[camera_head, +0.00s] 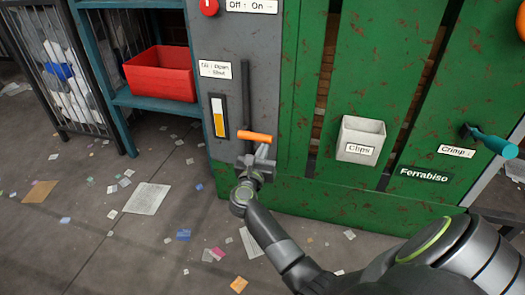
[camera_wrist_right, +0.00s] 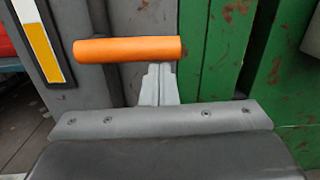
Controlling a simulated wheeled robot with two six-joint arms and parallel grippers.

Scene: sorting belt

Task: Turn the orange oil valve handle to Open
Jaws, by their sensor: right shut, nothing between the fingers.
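My left gripper is not in view.
A yellow and white level gauge (camera_head: 219,116) sits left of the handle. A "Clips" bin (camera_head: 360,138) and a teal crimp handle (camera_head: 490,140) are on the green wall to the right. A red bin (camera_head: 160,74) stands on a shelf at left. Paper scraps litter the floor.

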